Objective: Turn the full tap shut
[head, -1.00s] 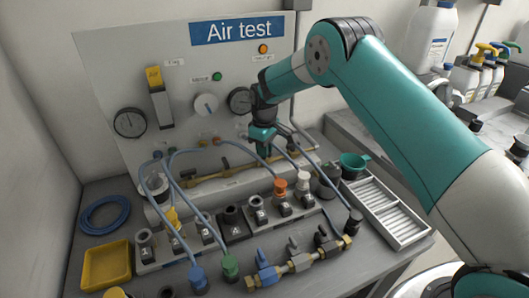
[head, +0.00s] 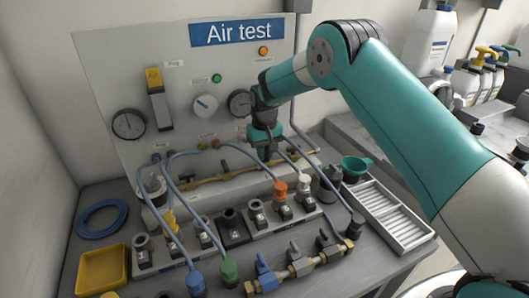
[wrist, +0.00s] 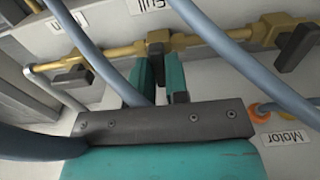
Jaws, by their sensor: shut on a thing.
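A brass pipe (head: 200,182) with taps runs along the foot of the Air test panel. In the wrist view, the full tap (wrist: 158,39) has a dark handle and sits mid-pipe below the Full label (wrist: 152,4). My gripper (wrist: 160,70) is shut on that handle, one teal finger on each side. The fingers hide much of the handle, so its exact angle is hard to tell. In the head view, my gripper (head: 262,152) is at the pipe and covers the tap. Other dark handles show at left (wrist: 70,77) and right (wrist: 297,48).
Blue-grey hoses (wrist: 205,50) cross close to the gripper on both sides. A yellow tray (head: 103,270) and a white ribbed tray (head: 395,218) flank the bench.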

